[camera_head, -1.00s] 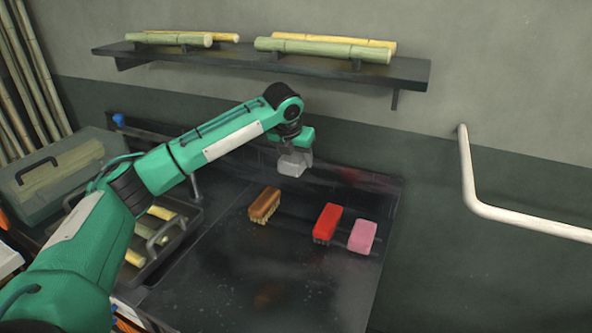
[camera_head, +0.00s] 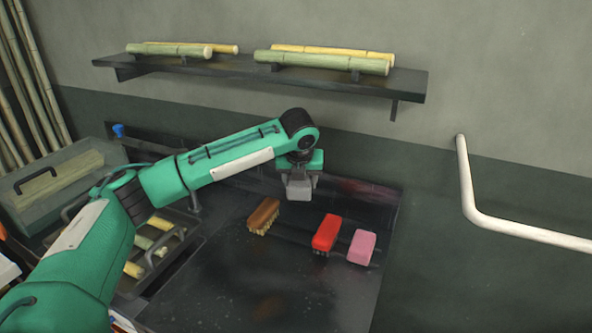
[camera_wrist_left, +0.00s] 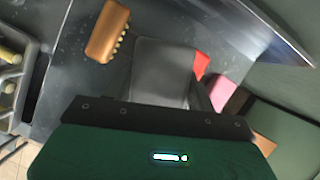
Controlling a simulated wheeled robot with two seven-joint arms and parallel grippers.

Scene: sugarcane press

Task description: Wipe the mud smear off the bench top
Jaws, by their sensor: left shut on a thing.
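My left gripper (camera_head: 300,181) is shut on a grey block (camera_head: 299,191), perhaps a sponge. It holds the block over the back of the dark bench top (camera_head: 210,290), behind the brushes. In the left wrist view the grey block (camera_wrist_left: 163,72) sits between the fingers, beside the brown brush (camera_wrist_left: 107,32). A faint brown smear (camera_head: 268,304) shows on the front part of the bench top, well away from the gripper. My right gripper is not in view.
The brown brush (camera_head: 264,216), a red brush (camera_head: 326,232) and a pink block (camera_head: 361,247) lie in a row on the bench. A rack with cane pieces (camera_head: 185,262) stands left, beside a green toolbox (camera_head: 60,180). A shelf (camera_head: 240,70) and white pipe (camera_head: 467,180) are on the wall.

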